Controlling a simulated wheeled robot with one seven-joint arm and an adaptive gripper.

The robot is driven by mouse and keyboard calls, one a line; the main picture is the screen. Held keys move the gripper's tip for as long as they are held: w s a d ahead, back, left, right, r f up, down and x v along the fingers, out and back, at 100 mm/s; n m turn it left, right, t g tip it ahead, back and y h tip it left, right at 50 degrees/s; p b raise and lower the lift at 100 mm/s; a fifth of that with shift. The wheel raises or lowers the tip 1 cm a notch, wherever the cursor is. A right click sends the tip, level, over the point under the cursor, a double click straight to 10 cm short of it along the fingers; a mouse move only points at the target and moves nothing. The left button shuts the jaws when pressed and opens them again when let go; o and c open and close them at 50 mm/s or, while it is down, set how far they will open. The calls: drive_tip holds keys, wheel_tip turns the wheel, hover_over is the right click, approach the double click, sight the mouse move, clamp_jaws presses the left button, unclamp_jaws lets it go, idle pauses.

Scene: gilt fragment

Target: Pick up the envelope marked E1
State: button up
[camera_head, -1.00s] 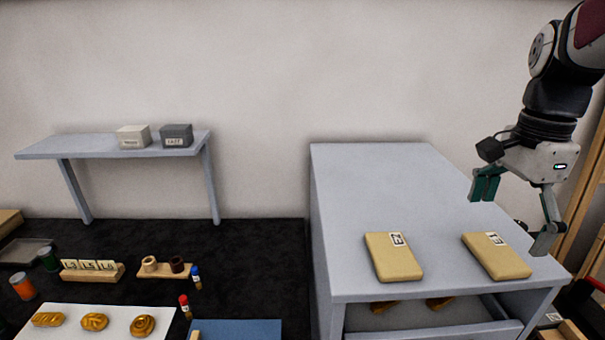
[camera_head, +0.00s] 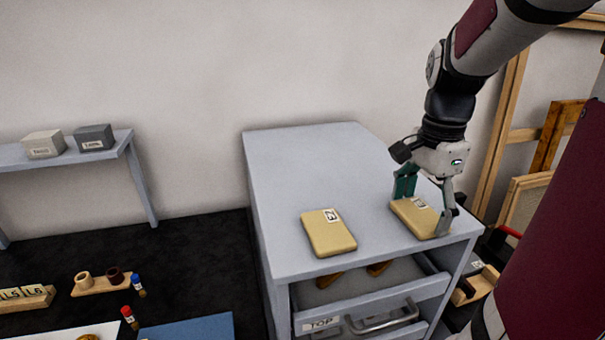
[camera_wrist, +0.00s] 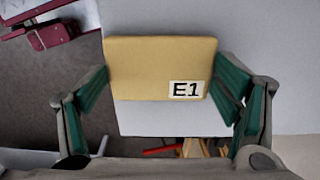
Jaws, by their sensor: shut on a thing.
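The envelope marked E1 (camera_wrist: 155,62) is a tan, padded-looking block with a white label, seen close up in the wrist view. In the head view the same envelope (camera_head: 412,218) lies at the right front of the grey cabinet top (camera_head: 300,160). My gripper (camera_head: 422,210) is down over it with a finger on each side, and it also shows in the wrist view (camera_wrist: 165,95) with the green pads against the envelope's left and right edges. I cannot tell whether the envelope is clear of the surface.
A second tan envelope (camera_head: 328,233) lies to the left on the cabinet top. The drawer labelled TOP (camera_head: 372,315) is partly open below, with gold pieces inside. Wooden frames (camera_head: 540,150) stand at the right. The back of the cabinet top is clear.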

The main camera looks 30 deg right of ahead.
sight(421, 215)
drive_tip(key=shift+r, duration=0.35)
drive_tip(key=r, duration=0.3)
drive_tip(key=shift+s+a, duration=0.15)
drive_tip(key=shift+s, duration=0.1)
drive_tip(key=s, duration=0.2)
drive_tip(key=s+a, duration=0.1)
drive_tip(key=shift+s+a+r+b, duration=0.1)
drive_tip(key=shift+s+b, duration=0.2)
drive_tip(key=shift+s, duration=0.05)
clamp_jaws()
drive_tip(key=s+a+r, duration=0.1)
drive_tip(key=s+a, duration=0.3)
drive_tip(key=s, duration=0.7)
drive_tip(key=shift+o, duration=1.9)
unclamp_jaws()
drive_tip(key=shift+r, duration=0.15)
